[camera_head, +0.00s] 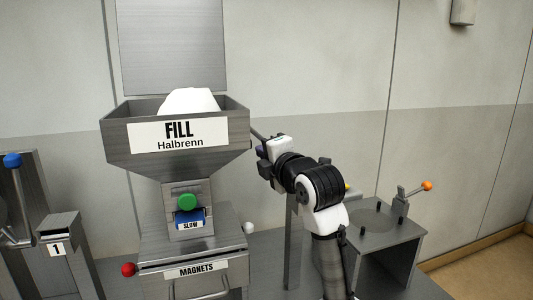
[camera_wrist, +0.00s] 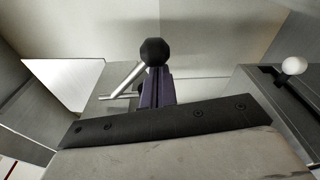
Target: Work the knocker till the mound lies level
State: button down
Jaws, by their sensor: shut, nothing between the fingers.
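The steel hopper (camera_head: 113,133), labelled FILL Halbrenn, holds a white mound (camera_head: 188,100) that rises in a hump above its rim. My gripper (camera_head: 263,152) is at the hopper's right side, its fingertips partly hidden by my wrist. In the wrist view my gripper (camera_wrist: 156,78) is shut and empty. A black ball (camera_wrist: 153,52) on a bright metal rod (camera_wrist: 124,79), seemingly the knocker, stands right at the fingertips. I cannot tell whether they touch. A dark bar (camera_head: 257,134) by the hopper's side may be the same knocker.
Below the hopper are a green knob (camera_head: 187,202), a blue SLOW plate (camera_head: 190,219) and a MAGNETS housing (camera_head: 196,270) with a red ball (camera_head: 128,269). A white ball (camera_wrist: 294,66) shows in the wrist view. An orange-tipped lever (camera_head: 426,186) stands on a box at right.

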jog(key=shift+d, duration=0.1)
jog(key=shift+d+r+n, duration=0.2)
jog(key=shift+n, duration=0.2)
jog(key=shift+w, duration=0.1)
jog(key=w+d+r+n+h, duration=0.1)
jog(key=d+r+n, duration=0.3)
jog(key=r+n, duration=0.1)
jog(key=shift+r+n, duration=0.2)
jog(key=shift+n, duration=0.2)
dwell(0.4)
jog(key=shift+w, duration=0.1)
dwell(0.4)
